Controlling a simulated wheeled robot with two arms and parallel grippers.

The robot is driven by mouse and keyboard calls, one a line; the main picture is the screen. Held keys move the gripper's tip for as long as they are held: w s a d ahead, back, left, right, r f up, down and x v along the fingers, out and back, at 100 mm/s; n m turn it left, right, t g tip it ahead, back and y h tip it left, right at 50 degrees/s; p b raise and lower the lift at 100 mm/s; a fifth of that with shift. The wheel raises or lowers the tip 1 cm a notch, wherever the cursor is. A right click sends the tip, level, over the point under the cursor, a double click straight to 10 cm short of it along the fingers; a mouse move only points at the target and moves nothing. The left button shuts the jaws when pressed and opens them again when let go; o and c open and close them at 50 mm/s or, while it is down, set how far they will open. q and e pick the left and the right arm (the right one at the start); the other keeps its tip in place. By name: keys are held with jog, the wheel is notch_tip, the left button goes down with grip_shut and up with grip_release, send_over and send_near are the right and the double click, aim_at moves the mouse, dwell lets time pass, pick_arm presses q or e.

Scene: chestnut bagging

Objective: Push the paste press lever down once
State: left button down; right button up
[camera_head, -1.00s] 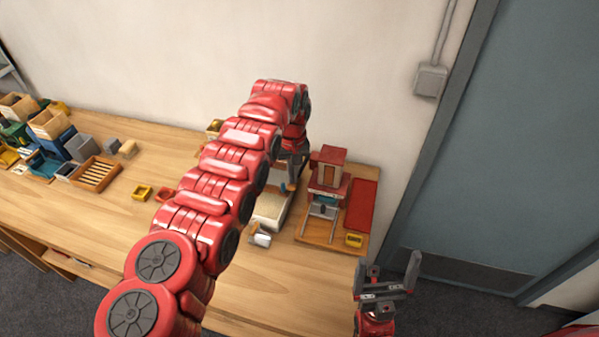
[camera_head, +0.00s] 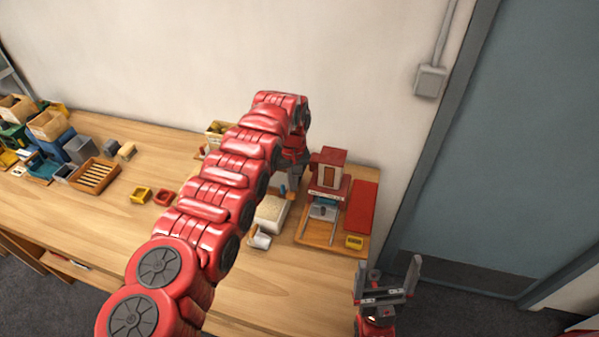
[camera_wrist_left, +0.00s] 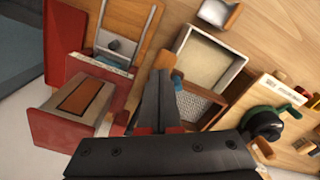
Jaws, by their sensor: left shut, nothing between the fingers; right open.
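The paste press (camera_head: 328,180) is a red machine on a wooden board at the right of the bench. In the left wrist view its red body (camera_wrist_left: 78,105) lies left of my fingers. Its lever is hard to pick out; a small blue piece (camera_wrist_left: 177,80) shows right beside my fingertips and may be its handle, but I cannot tell. My left gripper (camera_head: 290,180) is shut and empty, pointing down just left of the press; its closed fingers also show in the left wrist view (camera_wrist_left: 160,85). My right gripper (camera_head: 387,285) is open and empty, beyond the bench's front right edge.
A tray of pale grains (camera_head: 272,211) and a metal scoop (camera_head: 261,241) stand left of the press. Bins and a slatted tray (camera_head: 95,175) fill the left. The front bench is clear.

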pick_arm(q)
jog(key=shift+s+a+f, duration=0.1)
jog(key=shift+s+f, duration=0.05)
jog(key=shift+f, duration=1)
